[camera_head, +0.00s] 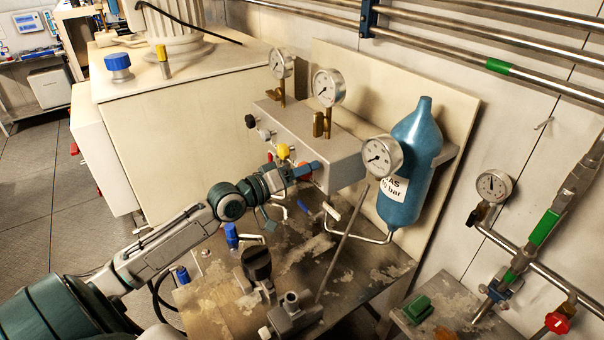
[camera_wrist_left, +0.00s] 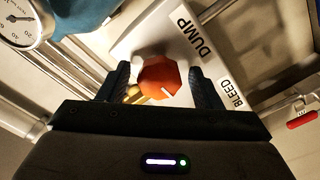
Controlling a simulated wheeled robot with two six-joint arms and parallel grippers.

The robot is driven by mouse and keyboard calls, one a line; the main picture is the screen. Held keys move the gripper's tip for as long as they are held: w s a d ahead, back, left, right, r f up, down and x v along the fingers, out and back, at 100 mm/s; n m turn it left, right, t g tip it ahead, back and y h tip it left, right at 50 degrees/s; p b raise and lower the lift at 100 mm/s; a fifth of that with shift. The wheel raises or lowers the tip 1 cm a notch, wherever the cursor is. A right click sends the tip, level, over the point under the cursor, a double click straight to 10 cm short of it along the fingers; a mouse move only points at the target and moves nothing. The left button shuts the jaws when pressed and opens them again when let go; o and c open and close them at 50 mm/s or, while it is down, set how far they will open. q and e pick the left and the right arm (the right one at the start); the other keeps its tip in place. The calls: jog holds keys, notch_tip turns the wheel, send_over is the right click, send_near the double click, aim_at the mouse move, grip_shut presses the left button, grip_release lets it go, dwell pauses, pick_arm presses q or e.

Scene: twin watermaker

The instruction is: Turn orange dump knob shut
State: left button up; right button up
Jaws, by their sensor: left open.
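The orange dump knob (camera_wrist_left: 160,77) sits on a pale panel in the left wrist view, beside a white label reading DUMP (camera_wrist_left: 193,37). A white mark on its face points to the lower right. My left gripper (camera_wrist_left: 161,88) is open, with one dark finger on each side of the knob; I cannot tell whether they touch it. In the head view my left gripper (camera_head: 306,170) is at the front of the grey valve box (camera_head: 335,158) and hides most of the knob. My right gripper is not in view.
A yellow knob (camera_head: 283,151) and black knob (camera_head: 250,121) are left of the gripper. A gauge (camera_head: 381,156) and blue gas bottle (camera_head: 413,150) stand close on the right. A metal rod (camera_head: 343,240) rises in front. Blue-handled valve (camera_head: 231,235) is below the arm.

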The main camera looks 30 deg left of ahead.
pick_arm(q)
jog(key=shift+c, duration=0.2)
jog(key=c, duration=1)
jog(key=shift+o, duration=0.2)
jog(key=shift+f+m+b, duration=0.25)
jog(key=shift+m+b, duration=1.05)
jog(key=shift+b, duration=0.1)
jog(key=m+b, duration=0.7)
jog(key=shift+s, duration=0.1)
jog(key=m+b, duration=0.3)
jog(key=shift+m, duration=0.4)
jog(key=m+b, duration=0.1)
jog(key=m, duration=0.1)
jog(key=shift+r+m, duration=0.1)
jog(key=shift+m, duration=0.3)
jog(key=shift+d+r+m+b, duration=0.1)
jog(key=shift+m+b, duration=0.4)
jog(key=shift+m, duration=0.4)
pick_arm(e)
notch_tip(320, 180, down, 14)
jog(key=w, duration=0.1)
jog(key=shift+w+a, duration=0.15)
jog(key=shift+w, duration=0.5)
